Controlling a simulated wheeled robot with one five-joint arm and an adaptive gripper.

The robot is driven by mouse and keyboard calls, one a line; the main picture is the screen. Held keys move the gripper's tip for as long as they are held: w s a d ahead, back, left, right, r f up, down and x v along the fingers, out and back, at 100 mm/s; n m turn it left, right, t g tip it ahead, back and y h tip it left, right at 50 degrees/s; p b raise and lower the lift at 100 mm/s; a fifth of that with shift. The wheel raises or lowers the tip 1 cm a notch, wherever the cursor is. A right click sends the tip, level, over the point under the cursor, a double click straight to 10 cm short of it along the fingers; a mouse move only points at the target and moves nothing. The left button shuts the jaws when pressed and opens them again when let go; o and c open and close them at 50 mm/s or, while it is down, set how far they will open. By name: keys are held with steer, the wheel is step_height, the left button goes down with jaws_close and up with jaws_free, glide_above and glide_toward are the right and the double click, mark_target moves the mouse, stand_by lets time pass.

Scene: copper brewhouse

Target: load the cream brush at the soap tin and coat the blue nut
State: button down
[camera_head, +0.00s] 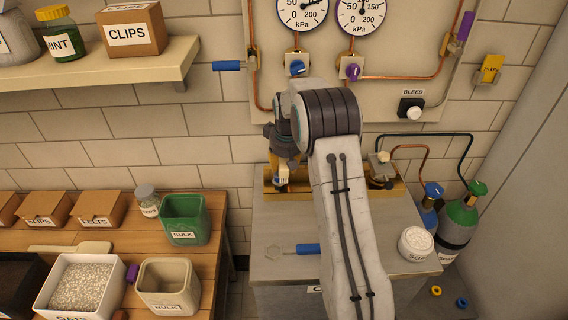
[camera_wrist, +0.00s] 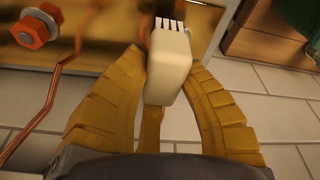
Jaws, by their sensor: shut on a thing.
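The cream brush (camera_wrist: 168,75) is clamped between the yellow fingers of my gripper (camera_wrist: 166,62), its tines pointing away from the wrist. In the head view my gripper (camera_head: 281,172) hangs over the left part of the brass panel on the grey cabinet, the brush's pale end low beside it. The round white soap tin (camera_head: 417,243) stands on the cabinet's right side, well away from the brush. A small bluish spot shows just under the brush in the head view; I cannot tell whether it is the blue nut. The wrist view shows no blue nut.
An orange nut (camera_wrist: 36,28) sits on the brass panel (camera_wrist: 105,45) with a copper pipe nearby. A blue-handled tool (camera_head: 306,249) lies on the cabinet top (camera_head: 275,220). Gas cylinders (camera_head: 461,220) stand right. A table with a green bin (camera_head: 185,220) stands left.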

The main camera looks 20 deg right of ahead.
steer(key=shift+w+d+r+p, duration=0.1)
steer(key=shift+w+d+p, duration=0.1)
steer(key=shift+w+p, duration=0.3)
steer(key=shift+w+d+f, duration=0.2)
steer(key=shift+w+f, duration=0.05)
steer(key=shift+w, duration=0.3)
